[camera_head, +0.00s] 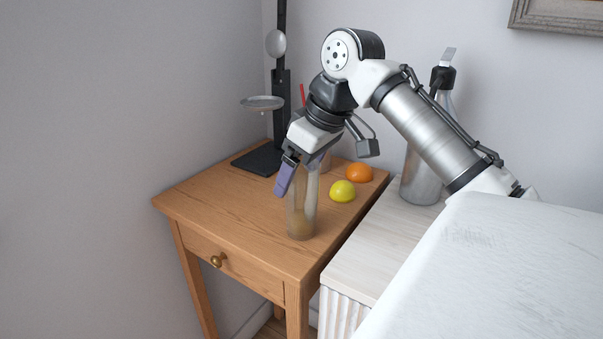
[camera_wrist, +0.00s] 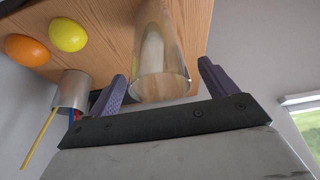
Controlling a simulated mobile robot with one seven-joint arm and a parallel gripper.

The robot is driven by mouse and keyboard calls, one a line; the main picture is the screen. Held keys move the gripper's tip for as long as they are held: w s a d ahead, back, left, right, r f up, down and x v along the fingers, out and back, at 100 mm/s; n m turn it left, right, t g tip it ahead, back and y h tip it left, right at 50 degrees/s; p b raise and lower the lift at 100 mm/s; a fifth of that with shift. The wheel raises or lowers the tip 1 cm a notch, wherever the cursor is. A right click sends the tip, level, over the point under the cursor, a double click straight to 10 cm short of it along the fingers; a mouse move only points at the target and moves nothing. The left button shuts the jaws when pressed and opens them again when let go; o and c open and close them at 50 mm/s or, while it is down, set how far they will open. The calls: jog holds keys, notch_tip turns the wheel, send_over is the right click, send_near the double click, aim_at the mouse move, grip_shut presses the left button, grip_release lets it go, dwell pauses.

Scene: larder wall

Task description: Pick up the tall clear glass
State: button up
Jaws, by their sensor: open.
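The tall clear glass (camera_head: 303,212) stands upright near the front right edge of the wooden table. It also shows in the wrist view (camera_wrist: 160,50), its open rim towards my palm. My gripper (camera_head: 287,178) is open and tilted downward at the upper part of the glass. In the wrist view its two purple fingers (camera_wrist: 160,74) are on either side of the glass near the rim. In the head view only one finger shows clearly, and I cannot tell whether either touches the glass.
A yellow lemon (camera_head: 342,191) and an orange (camera_head: 359,173) lie behind the glass. A metal cup (camera_wrist: 72,89) with pencils stands nearby. A black stand (camera_head: 262,160) with a dish is at the back left. A metal bottle (camera_head: 422,175) stands on the white cabinet. The table's front left is clear.

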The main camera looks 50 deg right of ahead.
jog(key=c, duration=1.7)
jog(key=shift+r, duration=0.3)
